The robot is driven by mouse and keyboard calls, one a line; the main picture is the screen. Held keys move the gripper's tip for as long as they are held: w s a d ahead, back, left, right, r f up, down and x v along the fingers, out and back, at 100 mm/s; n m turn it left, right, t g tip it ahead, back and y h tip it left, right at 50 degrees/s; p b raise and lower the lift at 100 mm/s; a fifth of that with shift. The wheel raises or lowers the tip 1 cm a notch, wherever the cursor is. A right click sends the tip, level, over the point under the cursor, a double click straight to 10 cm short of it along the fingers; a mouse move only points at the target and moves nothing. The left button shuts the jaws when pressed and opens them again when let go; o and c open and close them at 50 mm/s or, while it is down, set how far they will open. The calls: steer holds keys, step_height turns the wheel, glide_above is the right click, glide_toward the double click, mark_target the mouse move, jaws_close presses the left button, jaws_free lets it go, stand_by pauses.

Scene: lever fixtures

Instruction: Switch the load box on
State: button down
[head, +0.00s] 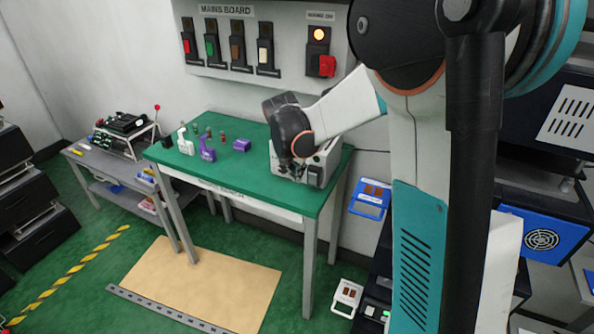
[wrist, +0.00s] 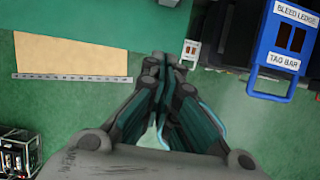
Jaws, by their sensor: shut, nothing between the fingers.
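A grey box (head: 328,160) with a dark front sits at the right end of the green table (head: 225,165). It looks like the load box, but I can read no label on it. My arm partly hides it, and its switch position cannot be made out. In the wrist view my gripper (wrist: 165,68) is shut and empty, over the floor beyond the table edge.
The mains board (head: 240,45) with several switches hangs on the wall behind. Beside it a red handle (head: 327,66) sits under a lit lamp.

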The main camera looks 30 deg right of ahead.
mark_target(312, 179)
steer(key=shift+w+f, duration=0.1)
steer(key=shift+w, duration=0.05)
steer(key=b+x, duration=0.3)
steer(key=x, duration=0.7)
steer(key=shift+d+f+b, duration=0.15)
steer(key=shift+f+b, duration=0.1)
steer(key=shift+b, duration=0.1)
steer(key=shift+w+d+r+b, duration=0.15)
steer(key=shift+w+d, duration=0.2)
steer(key=shift+d, duration=0.15)
steer(key=shift+w+d+r+b, duration=0.15)
steer(key=shift+w+d, duration=0.25)
steer(key=shift+d, duration=0.1)
steer(key=shift+w+d+r, duration=0.25)
steer(key=shift+w+d, duration=0.2)
steer(key=shift+d, duration=0.05)
